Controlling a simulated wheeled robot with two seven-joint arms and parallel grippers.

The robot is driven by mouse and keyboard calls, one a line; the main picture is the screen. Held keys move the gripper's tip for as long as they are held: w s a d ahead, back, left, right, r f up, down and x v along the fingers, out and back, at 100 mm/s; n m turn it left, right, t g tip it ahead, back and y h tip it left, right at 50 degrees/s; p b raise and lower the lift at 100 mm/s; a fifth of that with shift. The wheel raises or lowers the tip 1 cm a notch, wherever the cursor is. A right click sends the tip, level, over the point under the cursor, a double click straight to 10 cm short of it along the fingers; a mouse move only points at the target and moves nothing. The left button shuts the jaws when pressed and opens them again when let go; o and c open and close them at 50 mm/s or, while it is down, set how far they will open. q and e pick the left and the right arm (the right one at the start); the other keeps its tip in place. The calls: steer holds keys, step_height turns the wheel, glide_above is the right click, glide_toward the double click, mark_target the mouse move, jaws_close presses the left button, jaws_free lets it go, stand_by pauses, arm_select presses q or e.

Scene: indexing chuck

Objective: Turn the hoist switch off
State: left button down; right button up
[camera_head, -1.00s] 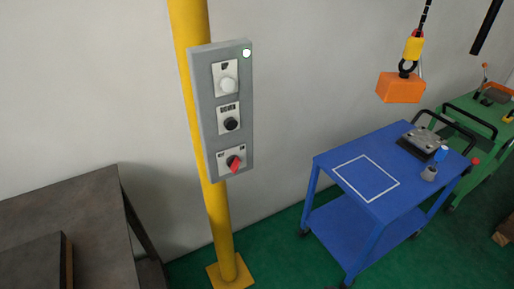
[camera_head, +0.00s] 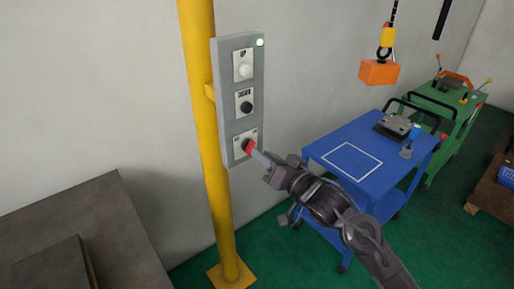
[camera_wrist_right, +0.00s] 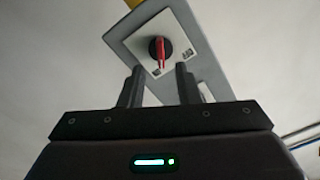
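The hoist switch is a red-handled rotary knob (camera_head: 248,147) on a black base, lowest on a grey control panel (camera_head: 231,105) fixed to a yellow post. In the right wrist view the red handle (camera_wrist_right: 161,52) lies just beyond and between the tips of my right gripper (camera_wrist_right: 160,68). Its fingers are apart, one on each side; I cannot see contact. The knob's label is too small to read. My left gripper is not in view.
Above the switch are a black button (camera_head: 246,107), a white button (camera_head: 245,71) and a lit green lamp (camera_head: 260,42). An orange hoist block (camera_head: 379,72) hangs over a blue cart (camera_head: 320,150). A green cart (camera_head: 448,104) stands behind. A dark table (camera_head: 70,215) is at left.

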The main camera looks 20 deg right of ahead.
mark_target(250, 147)
steer(key=x, duration=0.4)
steer(key=shift+s+p, duration=0.1)
steer(key=shift+p, duration=0.2)
jaws_close()
